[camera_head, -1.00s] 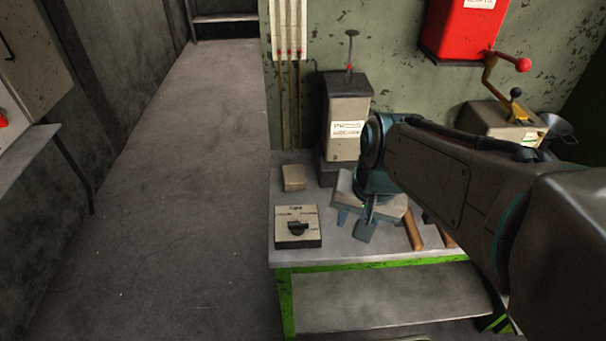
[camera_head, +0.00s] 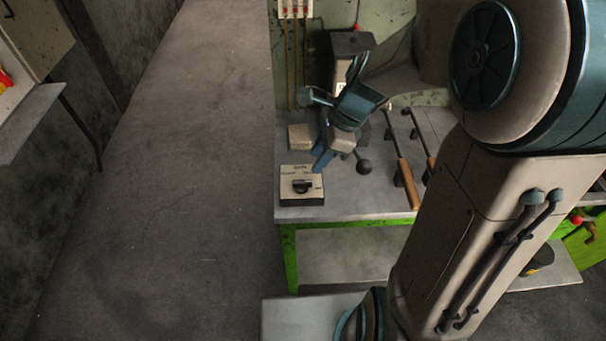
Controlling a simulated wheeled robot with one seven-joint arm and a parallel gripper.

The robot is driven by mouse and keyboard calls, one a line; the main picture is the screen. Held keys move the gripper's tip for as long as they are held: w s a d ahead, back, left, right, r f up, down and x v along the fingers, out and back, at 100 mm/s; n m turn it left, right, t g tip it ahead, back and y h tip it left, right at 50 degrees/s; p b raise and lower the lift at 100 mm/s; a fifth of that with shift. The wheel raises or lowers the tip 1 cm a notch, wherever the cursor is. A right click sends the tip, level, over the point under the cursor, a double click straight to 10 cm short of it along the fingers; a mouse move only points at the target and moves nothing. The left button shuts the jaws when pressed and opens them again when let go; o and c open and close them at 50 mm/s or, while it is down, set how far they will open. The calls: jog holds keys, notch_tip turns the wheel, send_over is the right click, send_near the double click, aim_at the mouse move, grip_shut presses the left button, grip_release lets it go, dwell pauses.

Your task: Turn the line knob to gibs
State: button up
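The line knob is a black rotary knob (camera_head: 302,186) on the pale top of a small dark-sided box (camera_head: 290,199). The box sits at the front left corner of the grey bench. Small labels are printed around the knob, but I cannot read them or tell which one it points to. My gripper (camera_head: 321,162), with blue fingers angled downward, hangs just right of and behind the box, close to its back right corner. It appears apart from the knob. The fingers overlap in this view, so their gap cannot be judged. Nothing is seen held.
A small beige block (camera_head: 300,137) lies behind the knob box. Levers with brown handles (camera_head: 408,184) and a dark ball-ended lever (camera_head: 363,167) stand to the right on the bench (camera_head: 345,207). My arm covers much of the right side. Open floor lies left.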

aim_at(301, 181)
jog(key=x, duration=0.8)
jog(key=shift+f, duration=0.25)
jog(key=shift+a, duration=0.1)
grip_shut()
